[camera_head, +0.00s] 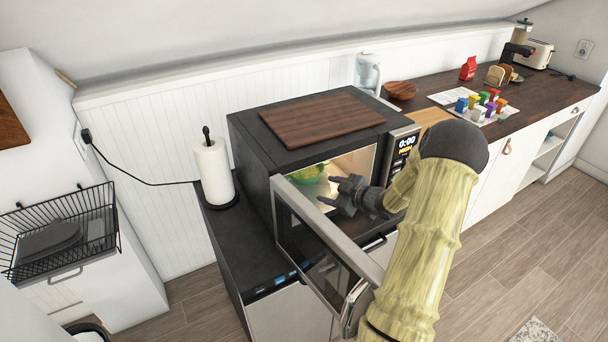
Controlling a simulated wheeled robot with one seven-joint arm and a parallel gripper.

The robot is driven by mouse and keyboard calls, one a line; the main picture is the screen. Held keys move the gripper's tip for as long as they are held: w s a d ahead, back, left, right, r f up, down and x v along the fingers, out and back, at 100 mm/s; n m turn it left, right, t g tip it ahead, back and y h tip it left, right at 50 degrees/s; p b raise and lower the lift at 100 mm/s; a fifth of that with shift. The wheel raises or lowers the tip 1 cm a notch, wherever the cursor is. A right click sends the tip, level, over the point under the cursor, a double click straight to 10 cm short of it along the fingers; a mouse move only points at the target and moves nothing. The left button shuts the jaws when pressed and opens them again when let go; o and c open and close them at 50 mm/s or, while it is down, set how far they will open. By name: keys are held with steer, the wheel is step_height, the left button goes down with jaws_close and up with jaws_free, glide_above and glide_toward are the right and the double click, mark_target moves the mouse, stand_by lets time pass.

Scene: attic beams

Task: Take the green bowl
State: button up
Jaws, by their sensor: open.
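A green bowl (309,173) sits inside the lit microwave (255,159), toward the left of its opening. Its right side and the cavity behind are partly hidden by my gripper. The microwave door (318,240) hangs open toward the front. My gripper (326,191) is at the microwave opening, in front of and to the right of the bowl. Its dark fingers are spread and point left. It is empty, and I see no contact with the bowl.
A wooden board (322,121) lies on top of the microwave. A paper towel roll (212,172) stands left of it. The open door stands below and left of my arm. A wooden bowl (400,90) and several small colored boxes (484,105) are on the right counter.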

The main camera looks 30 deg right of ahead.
steer(key=p, duration=0.3)
glide_toward(290, 178)
steer(key=x, duration=0.2)
steer(key=f+x, duration=0.1)
steer(key=x, duration=0.1)
steer(key=shift+d, duration=0.15)
steer(key=p+x, duration=0.1)
steer(key=x, duration=0.1)
steer(key=r+p+x, duration=0.1)
steer(key=x, duration=0.1)
steer(key=shift+w+a+f, duration=0.1)
steer(key=shift+w+a, duration=0.2)
steer(key=shift+w+f, duration=0.15)
steer(key=shift+w, duration=0.1)
steer(key=shift+a, duration=0.1)
steer(key=c, duration=1.1)
